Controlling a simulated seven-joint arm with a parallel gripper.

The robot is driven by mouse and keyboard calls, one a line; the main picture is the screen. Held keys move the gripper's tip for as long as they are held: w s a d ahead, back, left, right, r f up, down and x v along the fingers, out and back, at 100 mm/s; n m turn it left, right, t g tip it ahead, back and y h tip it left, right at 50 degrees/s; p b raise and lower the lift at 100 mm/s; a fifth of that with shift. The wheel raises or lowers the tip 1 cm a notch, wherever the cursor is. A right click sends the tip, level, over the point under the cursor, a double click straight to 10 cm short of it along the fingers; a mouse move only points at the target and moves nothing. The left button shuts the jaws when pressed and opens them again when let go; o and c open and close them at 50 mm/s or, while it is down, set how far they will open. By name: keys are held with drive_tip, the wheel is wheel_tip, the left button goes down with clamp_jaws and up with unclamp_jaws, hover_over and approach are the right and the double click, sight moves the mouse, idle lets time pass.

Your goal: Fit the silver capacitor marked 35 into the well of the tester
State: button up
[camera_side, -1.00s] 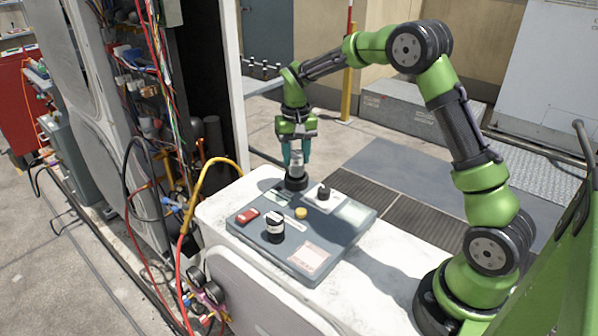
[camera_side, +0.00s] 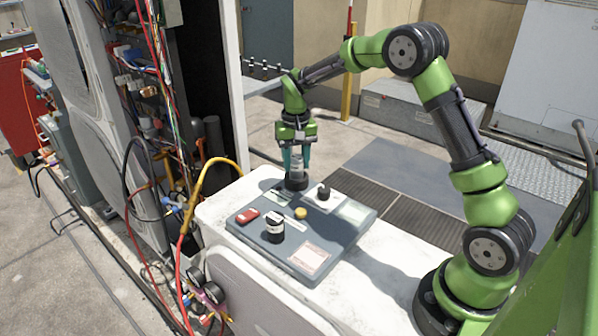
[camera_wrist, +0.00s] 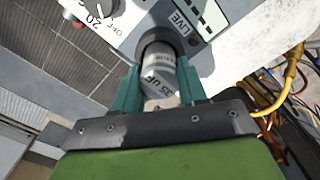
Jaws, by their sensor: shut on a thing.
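The silver capacitor (camera_wrist: 163,82), marked 35 UF, is between the teal fingers of my gripper (camera_wrist: 158,92). It also shows in the side view (camera_side: 297,167), upright below my gripper (camera_side: 297,157). My gripper is shut on it. The tester (camera_side: 325,236) is a grey-blue panel. Its well, a black collar (camera_side: 296,184), is at the panel's far left corner and also shows in the wrist view (camera_wrist: 151,38). The capacitor's lower end meets the collar's mouth. How deep it sits inside is hidden.
A black cylinder with a white band (camera_side: 275,228) stands on the tester near a red switch (camera_side: 247,215) and a yellow button (camera_side: 301,213). A dial knob (camera_side: 323,193) is right of the well. The tester lies on a white top (camera_side: 375,262). Hoses (camera_side: 193,205) hang at left.

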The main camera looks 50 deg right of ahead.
drive_tip(key=shift+f, duration=0.95)
drive_tip(key=o, duration=1.2)
wheel_tip(320, 180, up, 17)
drive_tip(key=s+a+n+t, duration=0.1)
drive_tip(key=s+a, duration=0.3)
drive_tip(key=s, duration=0.4)
drive_tip(key=s+a+n+t+y, duration=0.1)
drive_tip(key=s+a+t, duration=0.2)
drive_tip(key=s, duration=0.5)
drive_tip(key=s+a+r+t+y, duration=0.1)
drive_tip(key=s+a+t, duration=0.2)
drive_tip(key=s+a, duration=0.2)
drive_tip(key=shift+s+a+n, duration=0.1)
drive_tip(key=shift+s+n, duration=0.3)
drive_tip(key=shift+s, duration=1.15)
